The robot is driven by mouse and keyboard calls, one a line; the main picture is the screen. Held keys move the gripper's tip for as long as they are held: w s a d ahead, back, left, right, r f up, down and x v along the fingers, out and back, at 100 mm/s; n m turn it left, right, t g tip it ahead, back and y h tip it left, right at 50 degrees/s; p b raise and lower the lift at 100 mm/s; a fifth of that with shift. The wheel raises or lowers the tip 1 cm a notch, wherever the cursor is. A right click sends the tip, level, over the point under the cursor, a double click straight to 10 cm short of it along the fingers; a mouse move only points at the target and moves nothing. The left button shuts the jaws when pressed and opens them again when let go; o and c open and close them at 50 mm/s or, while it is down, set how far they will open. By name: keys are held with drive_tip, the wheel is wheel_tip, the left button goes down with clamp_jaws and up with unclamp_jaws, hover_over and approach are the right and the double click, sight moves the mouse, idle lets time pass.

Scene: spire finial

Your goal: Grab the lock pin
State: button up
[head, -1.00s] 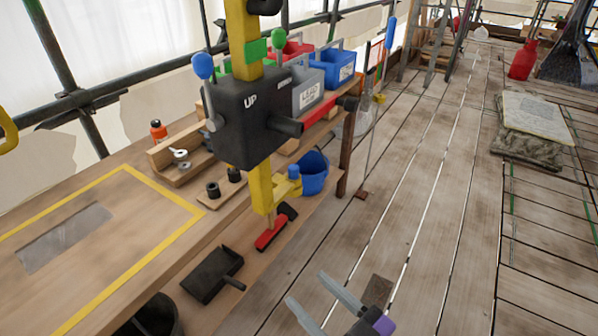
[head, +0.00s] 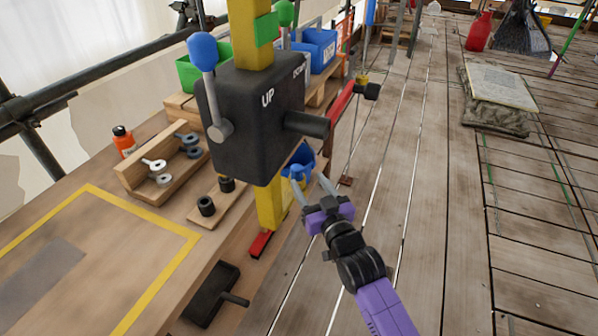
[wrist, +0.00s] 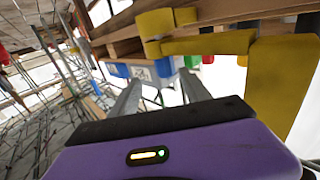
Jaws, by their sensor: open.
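What looks like the lock pin, a small blue knob (head: 297,171), sits at the yellow bracket low on the yellow mast (head: 270,205). My gripper (head: 309,179) is open and empty, with its two grey fingers close to that knob in the head view. I cannot tell whether they touch it or how far in front of it they are. In the wrist view the open fingers (wrist: 160,78) point toward the yellow bracket (wrist: 208,42) and blurred bins behind. The pin does not show clearly there, and its shaft is hidden.
A black control box (head: 255,115) with a blue-knobbed lever (head: 203,52) hangs on the mast just above my gripper. The wooden bench (head: 60,195) with a pin rack (head: 160,170) is at left.

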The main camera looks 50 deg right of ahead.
sight(299, 174)
drive_tip(key=x, duration=0.4)
drive_tip(key=a+x, duration=0.1)
drive_tip(key=x, duration=0.1)
drive_tip(key=shift+w+d, duration=0.15)
drive_tip(key=shift+w, duration=0.3)
drive_tip(key=shift+r, duration=0.1)
drive_tip(key=shift+c, duration=0.2)
clamp_jaws()
